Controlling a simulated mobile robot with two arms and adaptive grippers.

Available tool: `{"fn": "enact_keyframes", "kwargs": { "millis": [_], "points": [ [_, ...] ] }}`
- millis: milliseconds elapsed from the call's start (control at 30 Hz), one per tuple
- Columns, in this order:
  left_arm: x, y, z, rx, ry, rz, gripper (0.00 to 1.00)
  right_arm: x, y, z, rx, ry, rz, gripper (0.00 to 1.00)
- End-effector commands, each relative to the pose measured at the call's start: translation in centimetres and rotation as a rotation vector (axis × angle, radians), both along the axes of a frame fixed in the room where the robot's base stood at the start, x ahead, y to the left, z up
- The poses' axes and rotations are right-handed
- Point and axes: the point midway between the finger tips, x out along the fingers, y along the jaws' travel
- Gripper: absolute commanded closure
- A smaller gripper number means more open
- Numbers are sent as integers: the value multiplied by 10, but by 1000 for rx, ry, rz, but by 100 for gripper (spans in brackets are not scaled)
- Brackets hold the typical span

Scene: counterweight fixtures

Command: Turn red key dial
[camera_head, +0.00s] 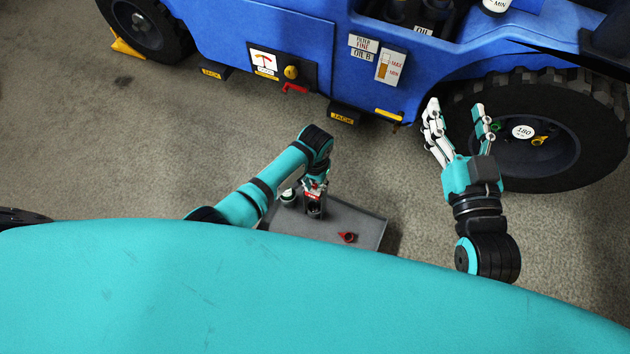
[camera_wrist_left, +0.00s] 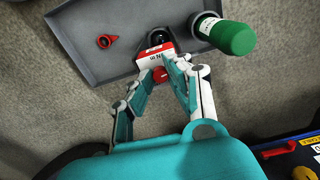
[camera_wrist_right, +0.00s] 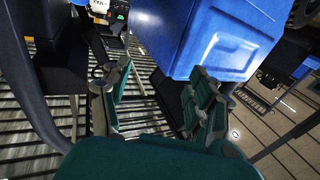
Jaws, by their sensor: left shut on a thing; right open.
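A red lever-like piece (camera_head: 294,88), perhaps the key dial, sits below a yellow knob (camera_head: 291,72) on a dark panel of the blue vehicle. A red piece on a panel also shows in the left wrist view (camera_wrist_left: 277,150). My left gripper (camera_head: 315,187) is over the grey tray (camera_head: 378,237), well below that panel. In the left wrist view it (camera_wrist_left: 166,74) is shut on a red-and-white labelled item (camera_wrist_left: 154,65); its fingers hide part of it. My right gripper (camera_head: 456,108) is open and empty near the vehicle's wheel, apart from the red piece.
A small red cap-like part (camera_head: 347,237) lies on the tray. A green-capped bottle (camera_wrist_left: 232,37) stands beside the held item. The blue vehicle (camera_head: 215,30) with yellow jack points and a big tyre (camera_head: 585,110) fills the far side. Bare floor (camera_head: 130,150) lies left of the tray.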

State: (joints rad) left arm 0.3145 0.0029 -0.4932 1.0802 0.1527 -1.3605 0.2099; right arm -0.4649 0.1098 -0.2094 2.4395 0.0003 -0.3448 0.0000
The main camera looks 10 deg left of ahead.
Motion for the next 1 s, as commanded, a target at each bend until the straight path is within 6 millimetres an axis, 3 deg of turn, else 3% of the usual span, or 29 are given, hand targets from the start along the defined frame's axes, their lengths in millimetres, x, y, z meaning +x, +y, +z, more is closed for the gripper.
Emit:
{"fn": "enact_keyframes", "kwargs": {
  "millis": [267,500,700,1000],
  "points": [
    [0,1,4,1,2,-163,100,-15,-13,-57,-87,345,-22,39],
    [0,1,3,1,1,-386,100,-59,-34,-114,-175,722,-48,39],
    [0,0,2,1,1,-576,100,-99,-48,-140,-224,955,-62,39],
    [0,0,1,0,0,-860,100,-144,-62,-157,-269,1182,-77,39]
  ]
}}
